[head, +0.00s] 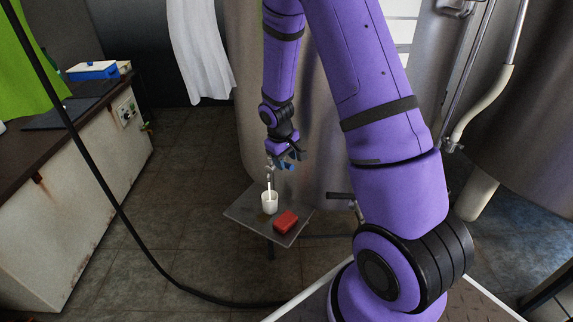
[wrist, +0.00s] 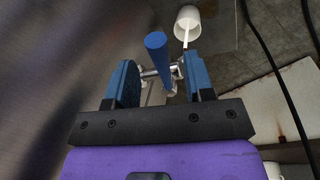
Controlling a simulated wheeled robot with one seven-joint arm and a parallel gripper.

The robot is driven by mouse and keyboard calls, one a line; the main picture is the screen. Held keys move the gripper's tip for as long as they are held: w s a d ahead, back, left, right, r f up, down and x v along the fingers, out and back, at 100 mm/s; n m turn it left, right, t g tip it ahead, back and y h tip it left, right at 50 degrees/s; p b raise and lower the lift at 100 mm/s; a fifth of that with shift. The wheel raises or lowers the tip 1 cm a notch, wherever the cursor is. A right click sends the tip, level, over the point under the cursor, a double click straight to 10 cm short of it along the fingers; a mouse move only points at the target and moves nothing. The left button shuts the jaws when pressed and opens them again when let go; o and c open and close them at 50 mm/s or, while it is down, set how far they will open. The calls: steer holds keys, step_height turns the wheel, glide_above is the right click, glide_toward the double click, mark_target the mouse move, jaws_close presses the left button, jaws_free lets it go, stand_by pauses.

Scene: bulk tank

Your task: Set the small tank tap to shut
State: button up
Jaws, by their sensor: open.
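The small tank tap has a metal body (wrist: 172,76) and a blue lever (wrist: 157,50). In the wrist view the lever lies between the two blue finger pads of my gripper (wrist: 160,66), with a gap on each side. My gripper (head: 286,155) is open and not closed on the lever. In the head view the tap's metal spout (head: 269,174) hangs above a white cup (head: 270,204), and a thin white strand runs from it into the cup. The cup also shows in the wrist view (wrist: 188,20). Part of the tap is hidden by my gripper.
The cup and a red block (head: 286,222) stand on a small grey stand (head: 243,212) beside the large metal tank (head: 322,170). A rusty white counter (head: 65,215) is at left. A black hose (head: 125,215) crosses the floor, with free floor between counter and stand.

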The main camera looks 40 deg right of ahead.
steer(key=shift+d+f, duration=0.15)
steer(key=shift+f, duration=0.55)
steer(key=shift+d+f, duration=0.15)
steer(key=shift+f, duration=0.5)
jaws_close()
